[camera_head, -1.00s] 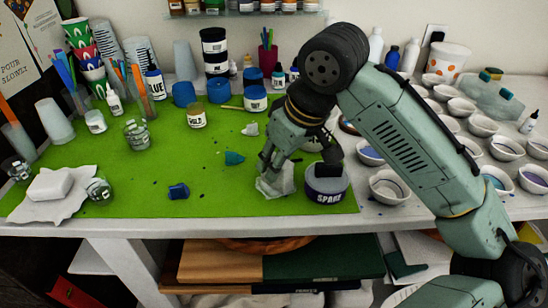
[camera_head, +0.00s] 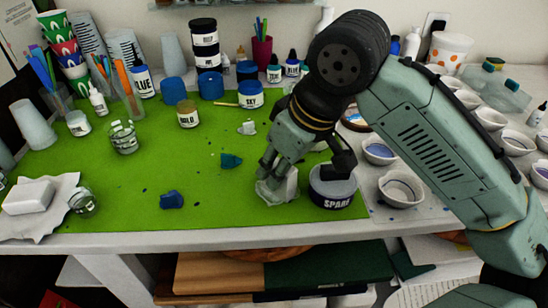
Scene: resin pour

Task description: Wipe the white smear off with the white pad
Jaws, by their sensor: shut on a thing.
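My gripper (camera_head: 268,178) is low over the front of the green mat (camera_head: 120,205), shut on a pale, crumpled white pad (camera_head: 284,190). The pad is at the mat surface, just left of the dark tub labelled SPARE (camera_head: 332,187); I cannot tell how firmly it touches the mat. The fingers hide part of the pad. I cannot make out the white smear apart from the pad; it may be hidden beneath it.
A blue lump (camera_head: 171,200) and a teal piece (camera_head: 230,160) lie to the left on the mat. A small pale lump (camera_head: 247,128) lies behind. A white block (camera_head: 28,196) rests on a crumpled sheet at far left. Bowls (camera_head: 400,188) stand at right.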

